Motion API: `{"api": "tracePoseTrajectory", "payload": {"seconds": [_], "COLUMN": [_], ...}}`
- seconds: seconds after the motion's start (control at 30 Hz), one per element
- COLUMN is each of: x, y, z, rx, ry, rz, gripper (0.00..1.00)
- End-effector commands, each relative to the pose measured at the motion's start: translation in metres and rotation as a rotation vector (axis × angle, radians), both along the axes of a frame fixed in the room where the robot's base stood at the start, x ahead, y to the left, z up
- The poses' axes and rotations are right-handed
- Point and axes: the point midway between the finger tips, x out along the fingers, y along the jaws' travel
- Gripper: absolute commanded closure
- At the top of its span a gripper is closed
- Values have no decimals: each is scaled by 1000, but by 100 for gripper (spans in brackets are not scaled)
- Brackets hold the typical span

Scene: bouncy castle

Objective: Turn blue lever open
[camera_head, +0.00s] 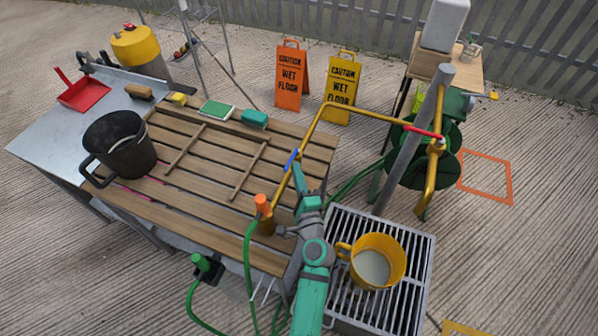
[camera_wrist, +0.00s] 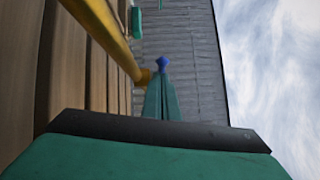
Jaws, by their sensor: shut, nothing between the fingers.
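The blue lever (camera_head: 291,159) sits on the yellow pipe (camera_head: 318,116) above the right end of the slatted wooden top. My gripper (camera_head: 296,170) reaches up from the bottom, with its closed fingertips right at the lever. In the wrist view, the teal fingers (camera_wrist: 161,82) are together and the blue lever (camera_wrist: 162,64) shows just beyond their tips, beside the yellow pipe (camera_wrist: 110,32). The gripper holds nothing. I cannot tell whether the fingertips touch the lever.
A red lever (camera_head: 423,132) is on the pipe near the grey post (camera_head: 412,140). A yellow bucket (camera_head: 376,262) stands on the metal grate (camera_head: 420,285). A black bucket (camera_head: 118,146) stands at left. A green hose (camera_head: 247,255) hangs from the orange connector (camera_head: 263,205).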

Motion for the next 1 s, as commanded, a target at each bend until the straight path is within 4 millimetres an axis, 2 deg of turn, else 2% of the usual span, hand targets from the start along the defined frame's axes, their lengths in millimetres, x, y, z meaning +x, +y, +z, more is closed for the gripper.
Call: {"api": "tracePoseTrajectory", "payload": {"seconds": [0.03,0.53,0.73,0.9,1.0], "x": [-1,-2,-4,-10,-32], "y": [14,15,0,-33,-29], "z": [1,1,-3,-8,-10], "rx": [2,3,3,3,2], "ry": [2,2,2,1,4], "rz": [28,32,27,11,13], "gripper": [100,100,100,100,100]}}
